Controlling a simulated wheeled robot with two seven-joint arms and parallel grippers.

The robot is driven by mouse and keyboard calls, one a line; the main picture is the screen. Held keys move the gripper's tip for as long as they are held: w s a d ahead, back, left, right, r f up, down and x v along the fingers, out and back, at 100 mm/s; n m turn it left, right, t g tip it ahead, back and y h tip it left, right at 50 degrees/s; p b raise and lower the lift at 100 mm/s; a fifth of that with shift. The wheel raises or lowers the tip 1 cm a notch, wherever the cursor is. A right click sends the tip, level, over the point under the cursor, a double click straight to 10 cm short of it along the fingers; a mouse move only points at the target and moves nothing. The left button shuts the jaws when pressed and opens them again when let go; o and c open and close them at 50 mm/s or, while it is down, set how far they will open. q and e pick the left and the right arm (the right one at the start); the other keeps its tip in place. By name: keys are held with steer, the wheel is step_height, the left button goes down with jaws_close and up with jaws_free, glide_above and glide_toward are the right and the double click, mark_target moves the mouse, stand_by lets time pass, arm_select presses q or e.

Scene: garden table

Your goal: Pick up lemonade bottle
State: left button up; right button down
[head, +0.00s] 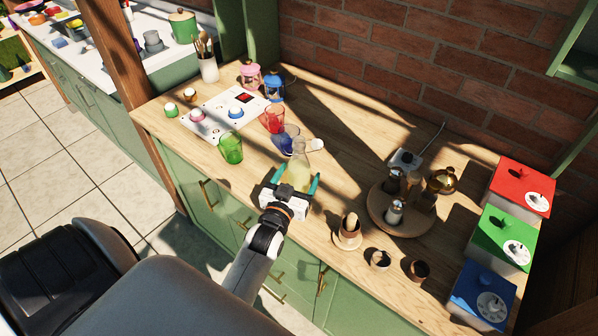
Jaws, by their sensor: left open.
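The lemonade bottle (299,171) is clear glass with pale yellow liquid and a narrow neck. It stands upright on the wooden counter (345,142), near the front edge. My left gripper (296,182) is open, with one teal finger on each side of the bottle's lower part. I cannot tell whether the fingers touch the glass. The gripper's white body hides the foot of the bottle. My right gripper is not in view.
Green (231,148), red (273,119) and blue (285,138) glasses stand close behind and left of the bottle. A round wooden tray (411,226) with shakers stands to the right, with an egg cup (348,232) nearer. Red, green and blue boxes (509,238) line the right end.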

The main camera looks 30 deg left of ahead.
mark_target(301, 167)
arm_select(q)
steer(key=x, duration=0.3)
steer(key=shift+w+a, duration=0.25)
steer(key=shift+w, duration=0.05)
steer(key=shift+s, duration=0.1)
steer(key=c, duration=1.5)
